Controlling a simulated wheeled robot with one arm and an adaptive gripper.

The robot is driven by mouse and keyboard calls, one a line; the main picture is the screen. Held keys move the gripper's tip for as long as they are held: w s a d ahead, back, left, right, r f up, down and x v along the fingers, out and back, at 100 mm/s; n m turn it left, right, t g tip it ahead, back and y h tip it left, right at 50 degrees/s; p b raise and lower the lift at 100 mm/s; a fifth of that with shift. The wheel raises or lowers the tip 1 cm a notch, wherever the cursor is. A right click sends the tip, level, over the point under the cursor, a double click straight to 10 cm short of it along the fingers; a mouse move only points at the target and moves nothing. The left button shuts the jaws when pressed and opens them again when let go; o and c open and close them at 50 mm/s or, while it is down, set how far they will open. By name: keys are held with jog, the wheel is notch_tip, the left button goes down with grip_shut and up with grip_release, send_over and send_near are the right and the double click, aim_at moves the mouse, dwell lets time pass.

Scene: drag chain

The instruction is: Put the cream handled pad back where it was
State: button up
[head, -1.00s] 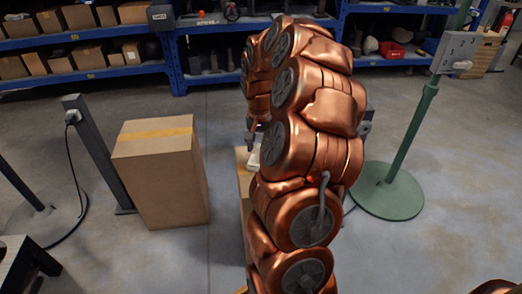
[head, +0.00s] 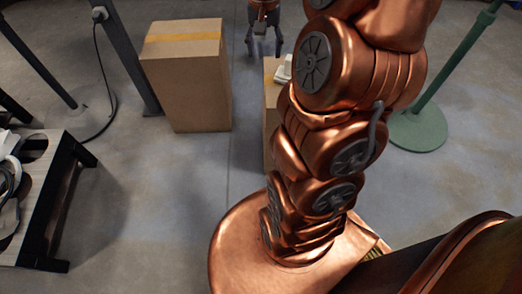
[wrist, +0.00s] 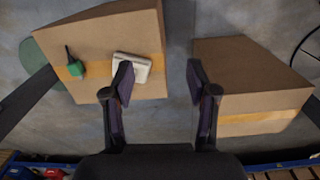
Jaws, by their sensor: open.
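The cream pad (head: 284,69) lies on top of a cardboard box (head: 270,122), partly hidden by my arm in the head view. In the wrist view the pad (wrist: 132,69) lies flat near the edge of that box (wrist: 110,32), and my left finger overlaps part of it. Its handle is too small to make out. My gripper (head: 264,46) is open and empty, just beyond and left of the pad in the head view. In the wrist view my gripper (wrist: 160,80) has its fingers spread over the gap between two boxes; contact with the pad cannot be told.
A green object with a dark tip (wrist: 75,67) sits on the same box. A second taped box (head: 187,80) stands to the left, with floor between. A green stand (head: 418,128) is at right. A low table with cables (head: 40,195) is at left.

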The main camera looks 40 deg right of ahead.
jog(key=s+a+n+g, duration=0.1)
jog(key=s+a+n, duration=0.2)
jog(key=s+a, duration=0.3)
jog(key=s+a+n, duration=0.2)
jog(key=s+a, duration=0.2)
jog(key=a, duration=0.5)
jog(key=s+a+f+n+g, duration=0.1)
jog(key=s+a, duration=0.2)
jog(key=s, duration=0.4)
jog(key=s+a+f+n+g, duration=0.1)
jog(key=s+a+f+n, duration=0.1)
jog(key=s, duration=0.5)
jog(key=shift+a+n, duration=0.3)
jog(key=shift+a, duration=0.15)
jog(key=shift+f, duration=0.1)
notch_tip(320, 180, up, 33)
jog(key=w+t+p, duration=0.1)
jog(key=t+p, duration=0.1)
jog(key=p, duration=2.9)
jog(key=shift+w+d, duration=0.15)
jog(key=shift+w, duration=0.15)
